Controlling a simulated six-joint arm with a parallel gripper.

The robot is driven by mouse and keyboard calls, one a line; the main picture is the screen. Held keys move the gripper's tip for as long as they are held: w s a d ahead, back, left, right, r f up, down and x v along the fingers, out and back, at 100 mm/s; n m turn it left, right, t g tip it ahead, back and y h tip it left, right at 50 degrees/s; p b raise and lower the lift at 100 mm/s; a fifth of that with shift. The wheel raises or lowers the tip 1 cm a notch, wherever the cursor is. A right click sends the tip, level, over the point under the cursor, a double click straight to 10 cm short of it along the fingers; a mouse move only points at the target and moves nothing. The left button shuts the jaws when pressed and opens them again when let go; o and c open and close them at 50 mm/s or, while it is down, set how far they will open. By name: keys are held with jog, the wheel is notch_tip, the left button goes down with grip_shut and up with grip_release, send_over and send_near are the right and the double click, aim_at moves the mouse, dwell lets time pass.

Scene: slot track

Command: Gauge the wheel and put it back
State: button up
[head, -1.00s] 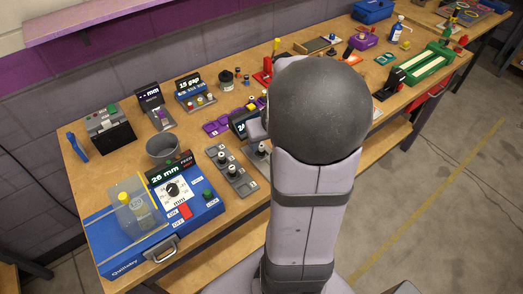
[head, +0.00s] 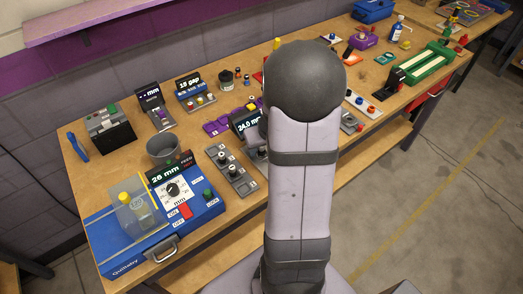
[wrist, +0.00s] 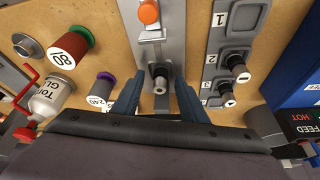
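My gripper (wrist: 158,82) shows in the wrist view with its two blue fingers apart. A dark cylindrical piece with a bright metal tip (wrist: 160,84) stands between them on a long metal plate (wrist: 158,48). A gap shows on each side of it. I cannot tell whether this piece is the wheel. To its right is a grey tray (wrist: 218,55) with numbered slots. Slot 1 is empty; slots 2 and 3 hold similar dark pieces. In the head view the tray (head: 243,186) stands beside a display reading 24.0 mm (head: 247,122). My arm hides the gripper there.
A blue machine (head: 125,254) with a 26 mm display stands at the front left. A grey cup (head: 162,149) is behind it.

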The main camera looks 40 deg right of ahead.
grip_shut()
jog(key=shift+r, duration=0.15)
notch_tip(320, 180, up, 10)
jog(key=p, duration=0.1)
dwell(0.6)
